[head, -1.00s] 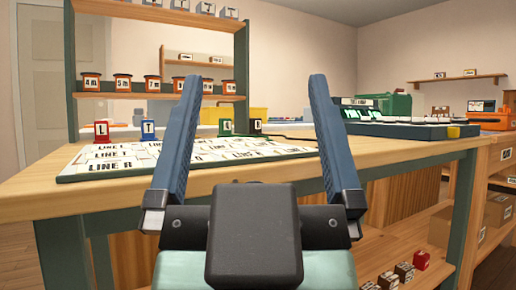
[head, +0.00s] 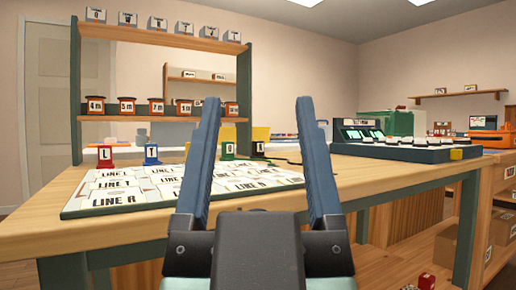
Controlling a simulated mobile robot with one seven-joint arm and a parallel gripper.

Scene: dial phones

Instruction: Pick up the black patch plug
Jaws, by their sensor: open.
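The black patch plug (head: 258,148) stands upright near the back right of the white label board, with a pale letter on its face. It shows between my gripper's fingers in the picture. A green plug (head: 228,148) stands just left of it, partly behind my left finger. A blue plug (head: 151,155) and a red plug (head: 106,157) stand farther left along the board's back. My gripper (head: 259,104) is open and empty, fingers pointing forward and up in the picture. It touches no plug that I can see; its exact distance from the black plug cannot be told.
The label board (head: 75,208) lies on the wooden table (head: 50,236). A green-posted shelf rack (head: 75,90) with orange-and-black items stands behind it. A dark switch console (head: 400,150) sits on the right. A dark cable runs right from near the black plug.

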